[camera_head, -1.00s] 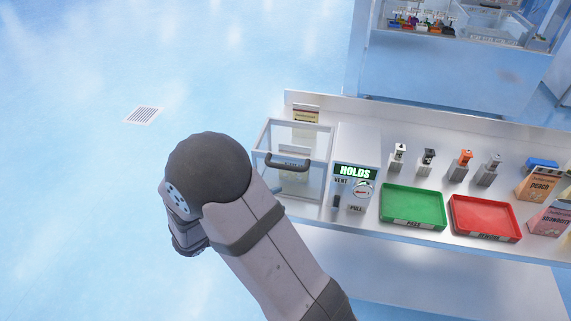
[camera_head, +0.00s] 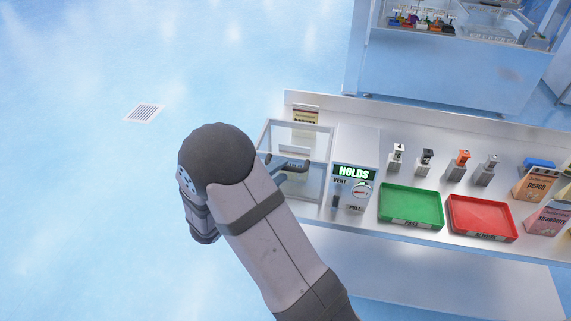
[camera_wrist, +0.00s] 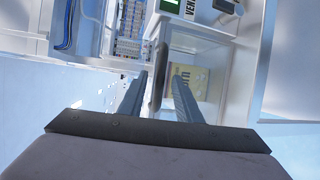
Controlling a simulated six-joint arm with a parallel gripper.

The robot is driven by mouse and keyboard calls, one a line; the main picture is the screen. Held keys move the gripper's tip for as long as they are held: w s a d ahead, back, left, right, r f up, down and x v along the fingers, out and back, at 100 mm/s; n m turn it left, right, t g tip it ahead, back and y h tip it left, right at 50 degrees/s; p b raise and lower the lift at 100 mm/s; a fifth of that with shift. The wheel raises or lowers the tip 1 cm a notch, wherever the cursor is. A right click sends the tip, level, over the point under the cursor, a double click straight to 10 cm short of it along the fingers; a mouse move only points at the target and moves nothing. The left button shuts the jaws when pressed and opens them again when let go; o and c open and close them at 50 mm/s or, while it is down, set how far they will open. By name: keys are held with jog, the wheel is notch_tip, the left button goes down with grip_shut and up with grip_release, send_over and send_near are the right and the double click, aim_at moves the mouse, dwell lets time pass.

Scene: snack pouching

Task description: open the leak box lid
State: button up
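The leak box (camera_head: 321,181) is a clear, pale-framed box at the left end of the bench. Its lid looks down in the head view, with a dark bar handle (camera_head: 292,165) near it, partly hidden by my arm. In the wrist view the handle (camera_wrist: 158,76) stands as a dark bar between the two fingers of my gripper (camera_wrist: 159,78). The fingers are open, with gaps visible beside the bar.
Right of the box is a panel (camera_head: 354,172) reading HOLDS, with a gauge and a small lever. A green tray (camera_head: 411,203), a red tray (camera_head: 482,217), several small stands and cartons (camera_head: 537,186) follow. Open floor lies to the left.

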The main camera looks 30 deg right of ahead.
aim_at(286, 167)
jog(key=shift+p+x, duration=0.55)
jog(key=shift+x, duration=1.15)
jog(key=shift+c, duration=0.7)
grip_shut()
jog(key=shift+r, duration=0.15)
